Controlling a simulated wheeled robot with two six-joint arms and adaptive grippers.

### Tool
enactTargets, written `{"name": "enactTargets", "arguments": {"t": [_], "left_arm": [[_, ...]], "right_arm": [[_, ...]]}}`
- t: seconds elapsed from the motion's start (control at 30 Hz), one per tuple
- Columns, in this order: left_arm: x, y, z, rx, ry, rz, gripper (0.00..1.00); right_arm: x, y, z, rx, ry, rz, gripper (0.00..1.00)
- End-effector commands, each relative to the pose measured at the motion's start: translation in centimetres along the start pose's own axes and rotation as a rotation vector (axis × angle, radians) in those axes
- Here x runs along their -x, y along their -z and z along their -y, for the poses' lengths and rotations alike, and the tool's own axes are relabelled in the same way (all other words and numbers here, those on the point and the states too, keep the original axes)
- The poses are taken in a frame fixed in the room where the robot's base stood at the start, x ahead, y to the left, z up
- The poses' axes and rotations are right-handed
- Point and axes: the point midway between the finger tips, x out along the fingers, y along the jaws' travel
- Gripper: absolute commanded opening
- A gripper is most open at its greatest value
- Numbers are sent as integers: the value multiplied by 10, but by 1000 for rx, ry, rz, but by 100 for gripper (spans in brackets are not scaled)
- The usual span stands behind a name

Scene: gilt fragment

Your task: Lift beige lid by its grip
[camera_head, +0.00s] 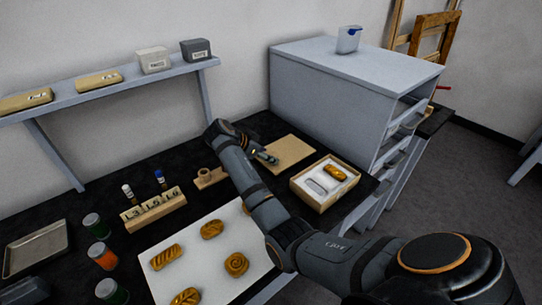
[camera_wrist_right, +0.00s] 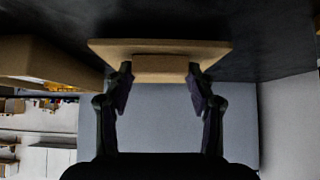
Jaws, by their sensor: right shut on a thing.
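The beige lid (camera_head: 293,151) is a flat square panel beside the open box on the dark table. In the right wrist view the lid (camera_wrist_right: 215,47) is seen nearly edge-on, with its block-shaped grip (camera_wrist_right: 160,66) facing the camera. My right gripper (camera_wrist_right: 160,82) has a finger at each end of the grip and is shut on it. In the head view my right gripper (camera_head: 266,157) is at the lid's left edge, partly hidden by its own wrist. I cannot tell whether the lid touches the table. My left gripper is not in view.
The open beige box (camera_head: 318,201), with a gilt piece (camera_head: 335,173) in its white insert, stands close right of the lid. A grey drawer cabinet (camera_head: 325,95) rises behind. A vial rack (camera_head: 153,208) and a white board (camera_head: 225,215) with gilt pieces lie left and in front.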

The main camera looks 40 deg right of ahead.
Motion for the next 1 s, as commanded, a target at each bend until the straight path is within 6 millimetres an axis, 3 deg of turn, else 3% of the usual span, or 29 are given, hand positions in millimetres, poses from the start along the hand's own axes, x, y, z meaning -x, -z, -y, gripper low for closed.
{"name": "enactTargets", "arguments": {"t": [0.17, 0.4, 0.43, 0.5, 0.7, 1.0], "left_arm": [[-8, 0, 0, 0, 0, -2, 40], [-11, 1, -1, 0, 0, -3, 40], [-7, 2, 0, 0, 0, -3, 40], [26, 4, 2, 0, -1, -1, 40], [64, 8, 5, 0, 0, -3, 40], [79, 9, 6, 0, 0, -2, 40]], "right_arm": [[18, 18, 1, -6, 5, -2, 24], [62, 55, -47, -7, 6, -1, 24], [68, 61, -54, -6, 5, 0, 24], [80, 70, -69, 2, -2, 1, 24], [93, 78, -109, 1, -1, 1, 24], [98, 80, -139, 0, 0, -1, 24]]}}
